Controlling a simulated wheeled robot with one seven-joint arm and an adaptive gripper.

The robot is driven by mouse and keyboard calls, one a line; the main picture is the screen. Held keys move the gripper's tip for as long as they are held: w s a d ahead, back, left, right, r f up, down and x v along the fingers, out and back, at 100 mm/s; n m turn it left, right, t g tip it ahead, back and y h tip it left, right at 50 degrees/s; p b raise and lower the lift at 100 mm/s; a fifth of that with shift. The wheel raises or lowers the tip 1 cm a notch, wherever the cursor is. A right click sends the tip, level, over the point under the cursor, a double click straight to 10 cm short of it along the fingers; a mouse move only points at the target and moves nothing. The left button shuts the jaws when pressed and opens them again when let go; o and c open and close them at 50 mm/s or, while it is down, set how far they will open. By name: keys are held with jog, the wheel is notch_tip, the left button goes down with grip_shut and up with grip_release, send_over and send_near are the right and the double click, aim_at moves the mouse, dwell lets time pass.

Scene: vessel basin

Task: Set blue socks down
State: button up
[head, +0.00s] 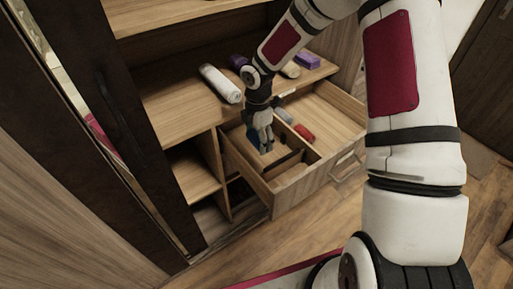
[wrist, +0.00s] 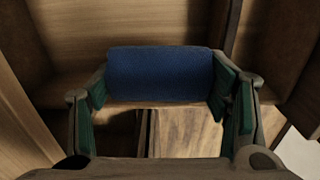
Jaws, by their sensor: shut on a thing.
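The blue socks (wrist: 160,75) are a dark blue roll held between the green-padded fingers of my gripper (wrist: 161,92) in the wrist view. The fingers press on its two ends. In the head view my gripper (head: 262,143) points down into the left part of the open drawer (head: 335,117). A bit of the blue socks (head: 253,137) shows beside the fingers. I cannot tell whether the socks touch the drawer floor.

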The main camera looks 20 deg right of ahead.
aim_at(257, 165)
notch_tip(257, 165, down, 10)
dwell(0.6)
jog(key=shift+f, duration=0.15)
jog(key=o, duration=0.7)
